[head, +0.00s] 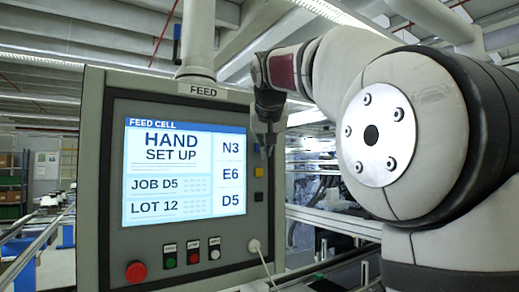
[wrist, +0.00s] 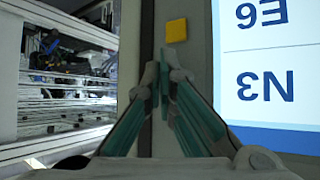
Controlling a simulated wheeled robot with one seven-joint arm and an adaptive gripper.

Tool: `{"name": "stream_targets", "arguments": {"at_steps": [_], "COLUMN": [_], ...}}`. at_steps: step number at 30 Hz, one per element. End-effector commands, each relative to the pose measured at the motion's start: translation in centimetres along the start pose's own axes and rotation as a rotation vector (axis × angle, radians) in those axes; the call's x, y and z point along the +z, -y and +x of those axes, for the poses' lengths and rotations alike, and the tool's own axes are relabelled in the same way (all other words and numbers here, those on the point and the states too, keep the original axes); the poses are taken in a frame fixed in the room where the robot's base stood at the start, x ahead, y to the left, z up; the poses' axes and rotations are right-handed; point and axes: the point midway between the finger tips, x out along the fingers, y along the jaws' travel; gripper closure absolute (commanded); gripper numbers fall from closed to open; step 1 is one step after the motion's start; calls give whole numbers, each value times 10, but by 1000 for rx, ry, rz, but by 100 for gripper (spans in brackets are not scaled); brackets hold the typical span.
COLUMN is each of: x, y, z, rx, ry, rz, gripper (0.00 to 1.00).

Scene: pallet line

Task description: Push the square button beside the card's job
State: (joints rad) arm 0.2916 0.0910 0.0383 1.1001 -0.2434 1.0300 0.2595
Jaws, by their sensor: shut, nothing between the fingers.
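The screen (head: 184,172) on the feed panel reads "HAND SET UP", "JOB D5" and "LOT 12". Its right column lists N3, E6 and D5 from top to bottom. A yellow square button (head: 258,171) sits beside E6, and it also shows in the wrist view (wrist: 176,30). A dark square button (head: 258,197) sits beside D5. The spot beside N3 is largely hidden by my gripper (head: 268,148). My gripper is shut and empty, its fingertips (wrist: 165,70) in front of the panel's right strip near N3. I cannot tell whether they touch it.
A white plug (head: 254,246) with a cable is at the lower right. Conveyor rails (head: 335,222) run behind, right of the panel.

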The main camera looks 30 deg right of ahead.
Motion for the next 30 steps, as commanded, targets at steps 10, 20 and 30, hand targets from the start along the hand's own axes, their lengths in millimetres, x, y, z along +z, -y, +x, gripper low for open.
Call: {"name": "stream_targets", "arguments": {"at_steps": [10,20,30], "x": [0,-1,-5], "y": [0,1,4], "z": [0,1,6], "rx": [0,0,0], "ry": [0,1,0], "rz": [0,0,-1], "gripper": [100,100,100]}}
